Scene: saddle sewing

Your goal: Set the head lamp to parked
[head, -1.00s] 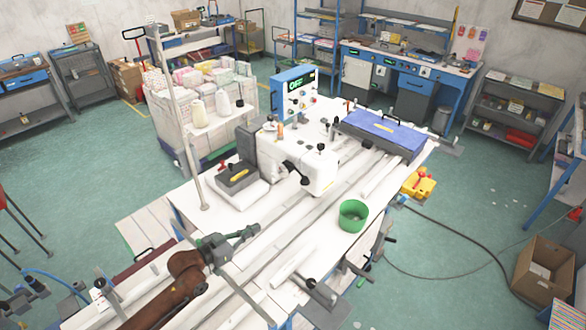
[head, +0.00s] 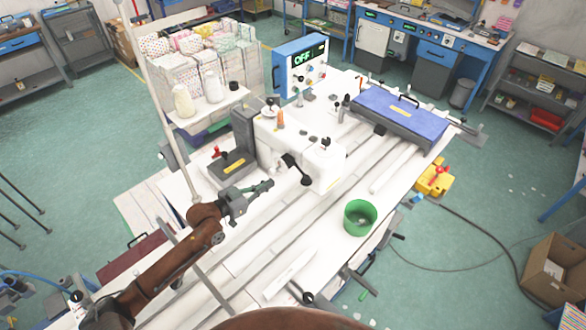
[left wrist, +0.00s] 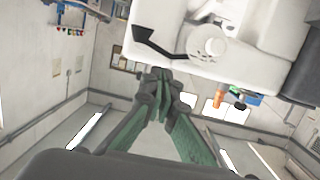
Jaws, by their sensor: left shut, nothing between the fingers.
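The white sewing head (head: 300,150) stands on the long white table, with a black lever-like part (head: 294,163) on its near side. That part also shows in the left wrist view (left wrist: 152,42), on the underside of the white housing. I cannot tell for sure which part is the head lamp or how it is set. My left gripper (head: 264,187) is shut and empty, just left of and below the black part, apart from it. In the left wrist view its green fingers (left wrist: 158,78) meet just below the housing. My right gripper is not in view.
A blue control box (head: 300,70) reading OFF stands behind the head. A blue-topped plate (head: 400,112) lies to the right. A green cup (head: 360,217) stands at the front edge. A dark block with a red knob (head: 231,168) is left of the head.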

